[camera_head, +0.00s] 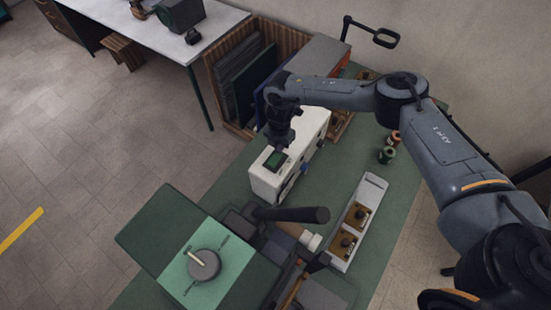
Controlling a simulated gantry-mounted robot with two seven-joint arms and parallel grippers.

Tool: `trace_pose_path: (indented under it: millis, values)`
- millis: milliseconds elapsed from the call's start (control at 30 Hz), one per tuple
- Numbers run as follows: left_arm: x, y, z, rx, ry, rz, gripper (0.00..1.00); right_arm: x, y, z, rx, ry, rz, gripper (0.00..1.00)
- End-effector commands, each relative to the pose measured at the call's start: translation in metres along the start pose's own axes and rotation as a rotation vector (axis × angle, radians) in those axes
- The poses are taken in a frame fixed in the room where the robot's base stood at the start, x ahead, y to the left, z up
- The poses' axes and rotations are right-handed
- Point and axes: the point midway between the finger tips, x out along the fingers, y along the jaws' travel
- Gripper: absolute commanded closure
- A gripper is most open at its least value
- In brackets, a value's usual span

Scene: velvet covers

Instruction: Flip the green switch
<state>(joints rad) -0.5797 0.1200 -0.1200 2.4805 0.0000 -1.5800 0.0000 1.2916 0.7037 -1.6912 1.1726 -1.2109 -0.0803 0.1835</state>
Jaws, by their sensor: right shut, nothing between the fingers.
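A white box-shaped unit (262,180) stands on the green table top. A small dark-green rectangular piece (276,161) sits on its top near the front end; it looks like the green switch, but which way it is set cannot be told. My right gripper (279,146) points down just above and behind this piece, with its fingers shut and empty. Whether the fingertips touch it cannot be told. My left gripper is not in view.
A green box with a round grey dial (204,265) stands at the front. A white tray with brown blocks (362,215) lies to the right, near several spools (387,155). A dark cylinder (290,214) lies before the white unit. A wooden crate (238,129) stands behind.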

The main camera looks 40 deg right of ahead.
Motion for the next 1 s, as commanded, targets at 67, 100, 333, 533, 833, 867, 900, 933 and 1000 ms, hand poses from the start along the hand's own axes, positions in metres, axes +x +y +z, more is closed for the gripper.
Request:
trace_pose_path:
  millis: [67, 100, 333, 533, 833, 867, 900, 933, 1000]
  values:
    - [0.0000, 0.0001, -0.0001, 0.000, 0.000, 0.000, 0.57, 0.0000, 0.0000, 0.0000, 0.000, 0.000, 0.000, 1.00]
    - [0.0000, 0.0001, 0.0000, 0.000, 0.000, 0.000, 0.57, 0.0000, 0.0000, 0.0000, 0.000, 0.000, 0.000, 1.00]
    - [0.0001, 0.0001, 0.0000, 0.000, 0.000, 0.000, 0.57, 0.0000, 0.0000, 0.0000, 0.000, 0.000, 0.000, 1.00]
    - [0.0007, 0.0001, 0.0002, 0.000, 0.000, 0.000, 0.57, 0.0009, 0.0000, 0.0000, 0.000, 0.000, 0.000, 1.00]
    - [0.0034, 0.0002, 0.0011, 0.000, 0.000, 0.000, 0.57, 0.0050, 0.0000, -0.0001, 0.000, 0.000, 0.000, 1.00]
    - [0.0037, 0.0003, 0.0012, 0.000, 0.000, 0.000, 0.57, 0.0055, 0.0000, -0.0001, 0.000, 0.000, 0.000, 1.00]
    - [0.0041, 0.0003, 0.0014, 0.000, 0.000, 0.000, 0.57, 0.0061, 0.0000, -0.0001, 0.000, 0.000, 0.000, 1.00]
    - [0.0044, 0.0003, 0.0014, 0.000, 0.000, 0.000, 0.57, 0.0066, -0.0001, -0.0001, 0.000, 0.000, 0.000, 1.00]
    - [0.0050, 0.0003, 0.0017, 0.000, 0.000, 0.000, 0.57, 0.0076, 0.0000, -0.0001, 0.000, 0.000, 0.000, 1.00]
